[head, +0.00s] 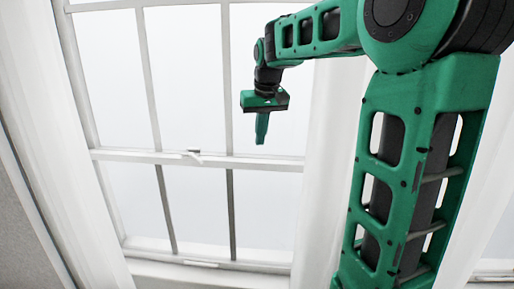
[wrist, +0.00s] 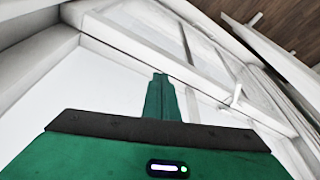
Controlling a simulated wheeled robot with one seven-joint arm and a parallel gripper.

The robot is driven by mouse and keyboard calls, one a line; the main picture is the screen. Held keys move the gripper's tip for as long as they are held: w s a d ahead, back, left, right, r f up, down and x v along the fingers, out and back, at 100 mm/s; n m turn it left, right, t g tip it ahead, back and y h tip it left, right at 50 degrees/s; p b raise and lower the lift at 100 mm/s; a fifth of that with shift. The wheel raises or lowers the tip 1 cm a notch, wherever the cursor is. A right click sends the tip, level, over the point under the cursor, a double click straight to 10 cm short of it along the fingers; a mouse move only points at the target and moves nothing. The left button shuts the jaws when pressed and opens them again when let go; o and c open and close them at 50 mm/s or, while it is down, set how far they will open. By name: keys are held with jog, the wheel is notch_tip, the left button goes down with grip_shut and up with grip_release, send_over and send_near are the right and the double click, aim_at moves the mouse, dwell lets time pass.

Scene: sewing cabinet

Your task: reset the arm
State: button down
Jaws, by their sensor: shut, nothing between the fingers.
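My arm is green and black and rises at the right of the head view, then bends over to the left. My gripper (head: 262,138) hangs at its end, pointing down, in front of the window. Its fingers are together and hold nothing. In the wrist view the gripper (wrist: 160,78) shows as one closed green shape beyond the dark edge of its body. No other object is in or touching it.
A white-framed window (head: 190,157) with several panes stands behind the gripper. White curtains (head: 75,150) hang at its sides. The wrist view also shows white frame parts (wrist: 130,40) and a strip of brown wooden floor (wrist: 285,22) at the top right.

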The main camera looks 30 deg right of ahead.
jog(key=v, duration=0.8)
jog(key=shift+f, duration=0.15)
jog(key=s+a+f+n, duration=0.1)
jog(key=s+a+f, duration=0.35)
jog(key=f, duration=0.25)
jog(key=s+a+f+n+t+y, duration=0.1)
jog(key=s+a+f, duration=0.35)
jog(key=f, duration=0.25)
jog(key=s+a+f+n, duration=0.1)
jog(key=s+a+f, duration=0.35)
jog(key=f, duration=0.35)
jog(key=s+d+m+g, duration=0.2)
jog(key=s+d, duration=0.3)
jog(key=s, duration=0.3)
jog(key=s+d+f+m+g, duration=0.1)
jog(key=s+d+m+g, duration=0.1)
jog(key=s+d, duration=0.4)
jog(key=shift+s+m, duration=0.9)
jog(key=shift+s, duration=0.1)
jog(key=shift+f, duration=0.15)
